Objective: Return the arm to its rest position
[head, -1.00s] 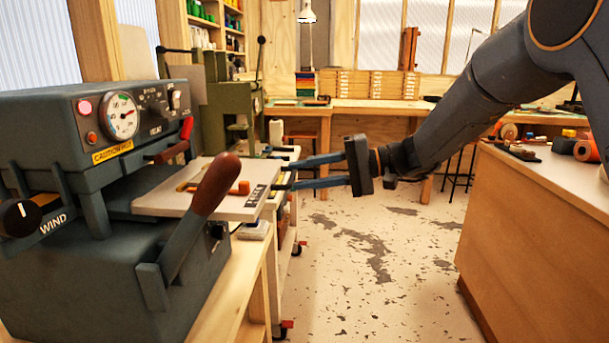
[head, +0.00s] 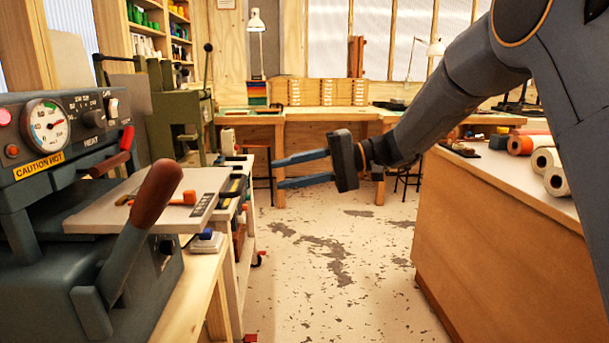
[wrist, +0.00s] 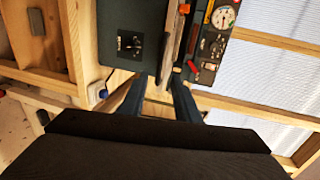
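My gripper (head: 276,172) is held out in the air over the aisle, pointing left toward the hot press, in the head view. Its two blue-grey fingers are apart with nothing between them. In the wrist view the fingers (wrist: 158,98) also stand apart, with the dark palm filling the lower part of the picture. My arm reaches in from the upper right and is still extended. The fingertips are clear of the press platen and its brown-handled lever.
The hot press (head: 60,145) with its brown lever handle (head: 158,192) stands at left. A narrow cart (head: 232,185) stands behind it. A wooden counter (head: 500,225) with foil rolls (head: 556,180) is at right. A workbench (head: 300,115) spans the back. The floor between is clear.

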